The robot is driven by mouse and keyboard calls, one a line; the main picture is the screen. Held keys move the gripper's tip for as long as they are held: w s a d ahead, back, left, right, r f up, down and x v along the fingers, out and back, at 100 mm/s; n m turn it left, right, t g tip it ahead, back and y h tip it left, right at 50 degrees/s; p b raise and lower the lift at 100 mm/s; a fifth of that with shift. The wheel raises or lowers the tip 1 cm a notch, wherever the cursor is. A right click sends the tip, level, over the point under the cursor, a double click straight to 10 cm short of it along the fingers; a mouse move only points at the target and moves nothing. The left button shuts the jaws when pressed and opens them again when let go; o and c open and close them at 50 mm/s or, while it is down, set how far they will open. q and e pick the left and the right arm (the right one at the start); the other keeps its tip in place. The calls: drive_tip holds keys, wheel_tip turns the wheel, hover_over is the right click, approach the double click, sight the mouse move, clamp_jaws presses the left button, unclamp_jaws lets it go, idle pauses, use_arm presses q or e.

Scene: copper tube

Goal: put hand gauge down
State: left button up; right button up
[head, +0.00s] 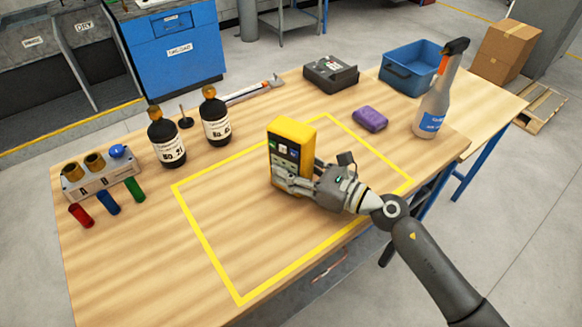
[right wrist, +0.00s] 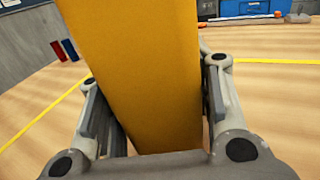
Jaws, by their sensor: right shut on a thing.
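The hand gauge (head: 291,152) is a yellow box with a dark and grey front panel. It stands upright inside the yellow taped rectangle (head: 207,242) on the wooden table (head: 120,262). My right gripper (head: 296,184) is shut on its lower part from the right. In the right wrist view the gauge's plain yellow side (right wrist: 135,75) fills the space between the two fingers (right wrist: 158,110). I cannot tell whether its base touches the table. My left gripper is in neither view.
A purple block (head: 370,118), spray bottle (head: 436,98), blue crate (head: 411,75) and dark device (head: 330,75) stand behind and right. The rectangle's left part is clear.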

sight(309, 176)
drive_tip(key=o, duration=1.4)
drive_tip(key=shift+f, duration=0.1)
drive_tip(key=shift+c, duration=0.2)
drive_tip(key=b+v, duration=0.2)
drive_tip(key=v, duration=0.5)
drive_tip(key=shift+s+d, duration=0.15)
drive_tip(key=shift+d, duration=0.1)
